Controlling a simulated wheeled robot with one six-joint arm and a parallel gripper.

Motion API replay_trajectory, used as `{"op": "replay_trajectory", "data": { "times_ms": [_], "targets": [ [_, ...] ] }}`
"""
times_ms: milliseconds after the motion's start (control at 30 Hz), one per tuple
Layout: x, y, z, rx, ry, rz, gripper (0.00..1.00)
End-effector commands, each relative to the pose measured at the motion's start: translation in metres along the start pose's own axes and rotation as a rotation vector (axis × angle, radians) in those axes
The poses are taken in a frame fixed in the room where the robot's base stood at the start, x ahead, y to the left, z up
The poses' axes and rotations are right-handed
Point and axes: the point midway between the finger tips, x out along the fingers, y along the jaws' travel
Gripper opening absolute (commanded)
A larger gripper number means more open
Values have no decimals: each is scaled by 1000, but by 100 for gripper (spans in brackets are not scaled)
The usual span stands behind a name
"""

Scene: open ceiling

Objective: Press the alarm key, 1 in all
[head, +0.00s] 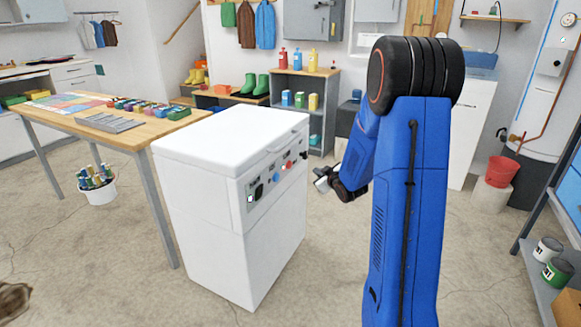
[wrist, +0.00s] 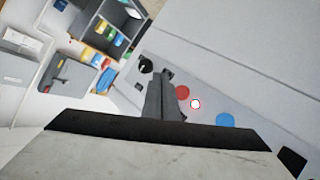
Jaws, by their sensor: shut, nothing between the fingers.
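A white chest-like machine (head: 215,220) has a grey control panel on its right-hand face. On the panel are a blue round button (head: 276,177), a red round button (head: 289,166), a black switch (head: 258,190) and a black knob (head: 304,154). The wrist view shows the red button (wrist: 182,92), the blue button (wrist: 225,120), the black knob (wrist: 146,65) and a small bright white light with a red rim (wrist: 195,104). No readable label marks the alarm key. My gripper (head: 321,180) is shut and empty in front of the panel; its fingertips (wrist: 167,75) hide part of it.
A wooden workbench (head: 145,128) with coloured items stands left of the machine, with a white bucket (head: 100,190) of bottles under it. A grey shelf (head: 318,110) stands behind. Floor around the machine's front is clear.

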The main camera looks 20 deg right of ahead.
Motion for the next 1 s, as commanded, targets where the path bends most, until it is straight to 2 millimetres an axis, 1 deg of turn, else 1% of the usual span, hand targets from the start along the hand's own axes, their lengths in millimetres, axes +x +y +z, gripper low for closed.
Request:
{"op": "replay_trajectory", "data": {
  "times_ms": [100,567,767,1000],
  "targets": [
    [5,1,5,-2,15,0,0],
    [7,1,5,-4,21,-1,0],
    [16,-6,-2,-4,21,-1,0],
    [36,-21,-16,-4,22,-2,0]
  ]
}}
